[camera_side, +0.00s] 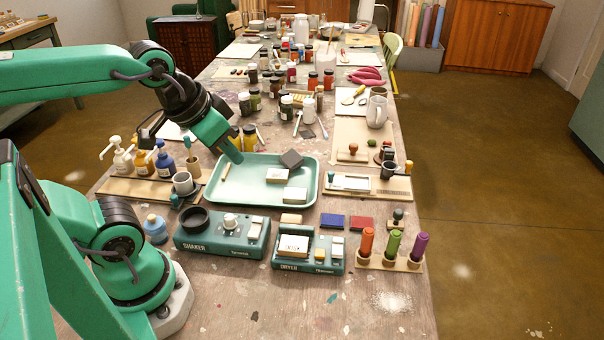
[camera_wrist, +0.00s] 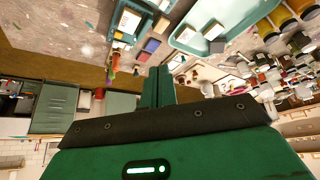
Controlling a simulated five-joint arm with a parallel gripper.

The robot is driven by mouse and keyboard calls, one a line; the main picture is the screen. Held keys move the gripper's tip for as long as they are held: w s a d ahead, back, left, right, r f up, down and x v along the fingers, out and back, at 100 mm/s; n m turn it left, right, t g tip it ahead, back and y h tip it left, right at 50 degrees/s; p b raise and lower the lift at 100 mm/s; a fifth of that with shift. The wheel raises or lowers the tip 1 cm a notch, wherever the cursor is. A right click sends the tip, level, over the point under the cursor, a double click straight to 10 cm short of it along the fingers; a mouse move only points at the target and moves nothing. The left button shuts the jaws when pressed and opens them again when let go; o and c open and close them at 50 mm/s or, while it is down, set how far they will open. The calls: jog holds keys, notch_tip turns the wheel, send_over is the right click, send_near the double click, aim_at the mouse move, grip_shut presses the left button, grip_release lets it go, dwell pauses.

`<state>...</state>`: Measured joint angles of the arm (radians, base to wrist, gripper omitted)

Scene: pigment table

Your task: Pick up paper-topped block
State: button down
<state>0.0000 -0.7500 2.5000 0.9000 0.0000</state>
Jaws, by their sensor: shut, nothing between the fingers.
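A green tray (camera_side: 240,190) lies in the middle of the near table. In it are a white-topped block (camera_side: 277,176), a second pale-topped block (camera_side: 294,195) nearer its front edge, and a dark grey block (camera_side: 291,158) at the back. I cannot tell which pale top is paper. My gripper (camera_side: 236,158) is shut and empty, its tips over the tray's back left part, left of the blocks and apart from them. In the wrist view my gripper's fingers (camera_wrist: 157,85) are together; the tray (camera_wrist: 188,38) shows at upper right.
A shaker unit (camera_side: 222,236) and a dryer unit (camera_side: 308,252) with a white-topped block stand in front of the tray. Yellow jars (camera_side: 249,138) stand close behind my gripper. Pump bottles (camera_side: 142,158) are to the left, and a wooden board with tools (camera_side: 368,184) is to the right.

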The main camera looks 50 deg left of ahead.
jog(key=c, duration=0.9)
grip_release()
jog(key=n+g, duration=0.6)
jog(key=n, duration=0.3)
send_over(294, 243)
jog(key=shift+f, duration=6.75)
jog(key=shift+f, duration=1.3)
jog(key=shift+f, duration=0.1)
